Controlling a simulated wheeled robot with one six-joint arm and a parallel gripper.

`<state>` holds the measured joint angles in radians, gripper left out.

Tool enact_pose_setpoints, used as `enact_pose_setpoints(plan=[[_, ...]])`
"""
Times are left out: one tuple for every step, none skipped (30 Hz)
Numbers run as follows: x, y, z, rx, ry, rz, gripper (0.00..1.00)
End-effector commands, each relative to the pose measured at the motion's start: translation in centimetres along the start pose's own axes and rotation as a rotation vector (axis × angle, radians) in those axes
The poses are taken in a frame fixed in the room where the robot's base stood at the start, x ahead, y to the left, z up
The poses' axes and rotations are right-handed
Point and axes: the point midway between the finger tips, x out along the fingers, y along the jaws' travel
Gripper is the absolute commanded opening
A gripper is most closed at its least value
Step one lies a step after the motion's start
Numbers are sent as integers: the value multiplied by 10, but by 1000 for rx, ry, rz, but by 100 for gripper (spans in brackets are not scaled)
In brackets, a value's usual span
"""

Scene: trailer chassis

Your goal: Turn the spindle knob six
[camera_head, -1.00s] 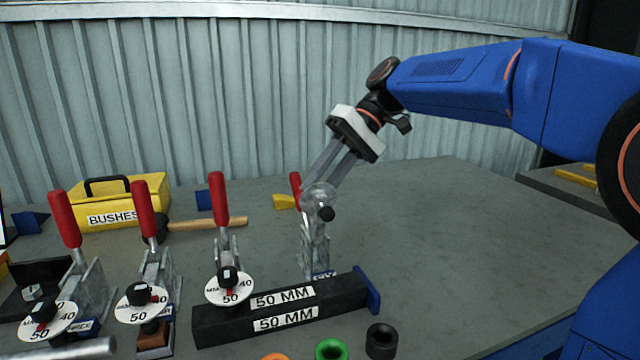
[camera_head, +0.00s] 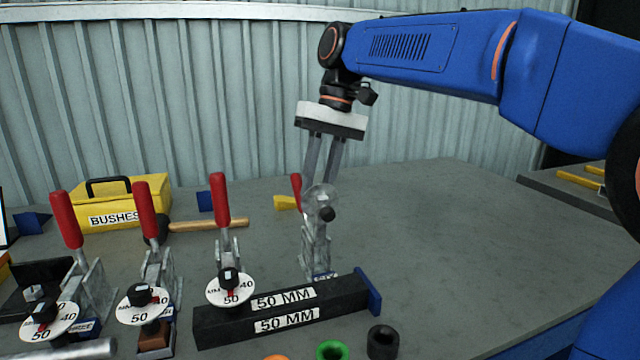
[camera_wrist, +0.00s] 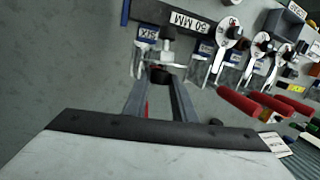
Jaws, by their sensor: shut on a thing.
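The clamp marked SIX (camera_head: 314,250) stands behind the right part of the black 50 MM bar; its SIX label (camera_wrist: 147,33) reads in the wrist view. Near its top in the head view are a pale grey disc (camera_head: 318,197) and a small black tip (camera_head: 327,214). My gripper (camera_head: 322,186) reaches down from above, its fingers slightly tilted. In the wrist view my gripper (camera_wrist: 160,82) is shut on a dark knob (camera_wrist: 161,76) at the clamp's spindle. The disc and fingers partly hide the knob in the head view. A red handle (camera_head: 296,184) shows behind.
Several other clamps with red handles and white dials (camera_head: 231,289) stand to the left. The 50 MM bar (camera_head: 345,295) lies in front, with black (camera_head: 382,341) and green (camera_head: 332,349) bushes nearer. A hammer (camera_head: 205,225) lies behind. The table is clear to the right.

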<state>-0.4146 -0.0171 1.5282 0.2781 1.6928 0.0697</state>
Motion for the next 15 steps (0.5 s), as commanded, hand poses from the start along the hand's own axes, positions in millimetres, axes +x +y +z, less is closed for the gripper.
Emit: enact_pose_setpoints(plan=[[0,-3,0,5,-1,43,2],[0,-4,0,13,-2,71,2],[0,-5,0,23,-4,108,2],[1,-5,0,30,-5,135,2],[1,-6,-1,38,-6,162,2],[1,-7,-1,48,-6,199,2],[1,-7,-1,55,-8,226,2],[1,-8,-1,64,-8,254,2],[2,-9,-1,73,-9,290,2],[2,-9,-1,81,-9,318,2],[2,-10,-1,88,-11,346,2],[3,-10,-1,99,-13,383,2],[3,-11,-1,107,-13,411,2],[3,-11,-2,114,-14,438,2],[4,-12,-1,124,-16,474,2]])
